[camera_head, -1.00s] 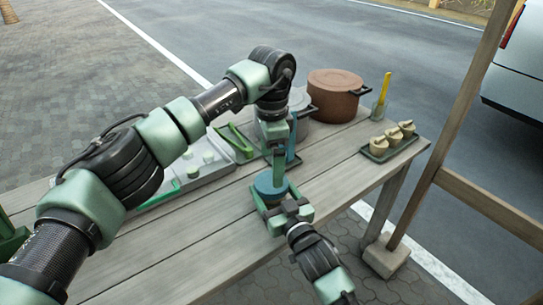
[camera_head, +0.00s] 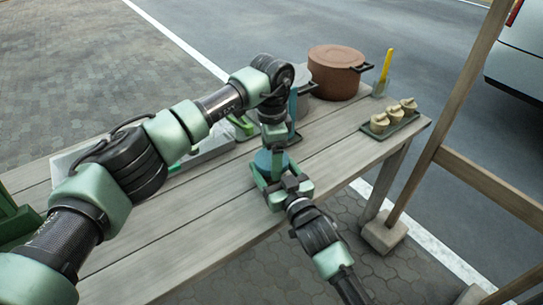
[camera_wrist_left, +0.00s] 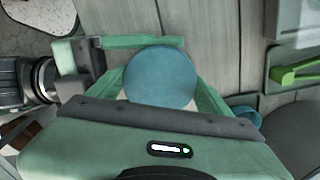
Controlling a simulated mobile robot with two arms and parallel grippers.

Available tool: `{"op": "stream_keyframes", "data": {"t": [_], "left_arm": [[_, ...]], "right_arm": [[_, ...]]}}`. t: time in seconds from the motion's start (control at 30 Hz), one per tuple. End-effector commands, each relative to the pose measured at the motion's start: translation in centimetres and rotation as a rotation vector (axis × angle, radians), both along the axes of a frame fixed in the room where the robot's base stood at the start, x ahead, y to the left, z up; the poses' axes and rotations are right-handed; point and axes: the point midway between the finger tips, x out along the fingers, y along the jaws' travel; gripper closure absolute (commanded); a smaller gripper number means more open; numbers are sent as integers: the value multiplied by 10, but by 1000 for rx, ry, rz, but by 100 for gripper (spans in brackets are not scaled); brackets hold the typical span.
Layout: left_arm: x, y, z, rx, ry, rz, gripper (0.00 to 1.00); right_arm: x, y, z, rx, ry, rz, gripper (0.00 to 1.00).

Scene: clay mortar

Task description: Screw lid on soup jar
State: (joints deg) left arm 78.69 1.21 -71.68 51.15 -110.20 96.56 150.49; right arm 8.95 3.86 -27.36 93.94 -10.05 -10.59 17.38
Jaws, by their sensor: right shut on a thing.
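A round blue lid (camera_wrist_left: 160,77) shows from above in the left wrist view, apparently on top of the soup jar. In the head view its blue edge (camera_head: 264,160) shows below my left gripper. The jar body is mostly hidden. My right gripper (camera_head: 271,178) is shut around the jar from the near side, at the table's front edge. My left gripper (camera_wrist_left: 160,90) points down over the lid, with its green fingers on either side of it. Whether those fingers press on the lid cannot be told.
The wooden table (camera_head: 205,215) is bare in its left front part. A brown pot (camera_head: 336,72) stands at the back, with a grey pot (camera_head: 305,98) beside it. A tray with several small pale jars (camera_head: 393,118) is at the right. A wooden post (camera_head: 455,120) stands beyond the table's right end.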

Motion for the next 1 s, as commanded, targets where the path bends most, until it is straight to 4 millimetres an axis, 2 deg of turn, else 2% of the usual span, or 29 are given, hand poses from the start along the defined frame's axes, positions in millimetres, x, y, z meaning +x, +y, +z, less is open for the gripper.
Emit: {"op": "stream_keyframes", "data": {"t": [0.03,0.07,0.1,0.17,0.4,0.7,0.73,0.77,0.8,1.0], "left_arm": [[0,0,0,0,0,0,58],[0,0,0,0,0,0,67],[0,0,0,0,0,-1,70],[0,0,1,0,-1,-17,70],[1,0,1,0,-2,-268,70],[1,0,1,-1,-2,-296,70],[1,0,1,-1,-2,-296,16],[1,0,1,-1,-2,-295,8],[1,0,1,-1,-2,-295,0],[0,0,0,0,-1,-295,0]], "right_arm": [[0,0,0,0,0,0,100],[0,0,0,0,0,0,100],[0,0,0,0,0,0,100],[0,0,0,0,0,0,100],[0,0,0,0,0,0,100],[0,0,0,0,0,0,100],[0,0,0,0,0,0,100],[0,0,0,0,0,0,100],[0,0,0,0,0,0,100],[0,0,0,0,0,0,100]]}}
